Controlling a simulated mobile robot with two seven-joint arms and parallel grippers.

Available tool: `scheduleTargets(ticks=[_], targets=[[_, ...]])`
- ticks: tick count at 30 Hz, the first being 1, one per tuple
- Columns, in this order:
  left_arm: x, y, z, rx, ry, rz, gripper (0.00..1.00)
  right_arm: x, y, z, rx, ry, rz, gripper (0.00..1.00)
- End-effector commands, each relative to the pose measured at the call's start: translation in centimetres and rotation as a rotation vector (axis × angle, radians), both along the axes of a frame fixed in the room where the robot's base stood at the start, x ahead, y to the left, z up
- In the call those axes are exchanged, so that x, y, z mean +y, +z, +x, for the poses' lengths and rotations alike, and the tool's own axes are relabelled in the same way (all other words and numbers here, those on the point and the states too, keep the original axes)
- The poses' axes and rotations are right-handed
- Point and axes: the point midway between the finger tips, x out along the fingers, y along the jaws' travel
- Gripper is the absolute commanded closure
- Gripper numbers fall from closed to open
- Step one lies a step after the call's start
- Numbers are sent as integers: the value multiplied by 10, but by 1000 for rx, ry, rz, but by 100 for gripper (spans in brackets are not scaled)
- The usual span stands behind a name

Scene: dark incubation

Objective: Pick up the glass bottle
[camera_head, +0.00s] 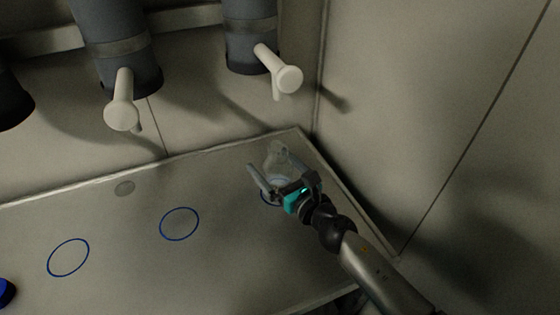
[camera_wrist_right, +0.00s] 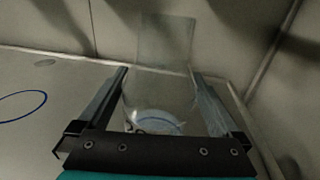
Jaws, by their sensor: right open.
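The clear glass bottle (camera_head: 279,157) stands upright on the table near its right back corner, over a blue ring mark. My right gripper (camera_head: 268,174) is at the bottle, its fingers open and its wrist in front of the bottle's lower right part. In the right wrist view the bottle (camera_wrist_right: 163,85) is between the two open fingers (camera_wrist_right: 160,85), with its narrower neck above and a blue arc showing through its base. Whether either finger touches the glass I cannot tell. My left gripper is not in view.
The table (camera_head: 120,220) carries two empty blue rings (camera_head: 179,224) (camera_head: 68,258) and a grey disc (camera_head: 125,188). A blue object (camera_head: 5,293) is at the left edge. Walls rise behind and right. Dark cylinders (camera_head: 122,50) with pale handles (camera_head: 122,112) hang above.

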Motion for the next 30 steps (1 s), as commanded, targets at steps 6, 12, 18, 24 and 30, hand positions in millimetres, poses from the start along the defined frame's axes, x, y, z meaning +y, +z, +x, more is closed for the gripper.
scheduleTargets(ticks=[6, 12, 18, 24, 30], targets=[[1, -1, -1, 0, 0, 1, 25, 3, -1, -2, 1, 0, -1, 0], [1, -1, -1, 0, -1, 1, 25, 3, -1, -2, 1, 0, -1, 10], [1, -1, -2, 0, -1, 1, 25, 3, -1, -2, 1, 0, -1, 33], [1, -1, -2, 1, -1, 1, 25, 3, -1, -2, 1, 0, -1, 55], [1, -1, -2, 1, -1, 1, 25, 3, -1, -2, 0, 0, -1, 78]])
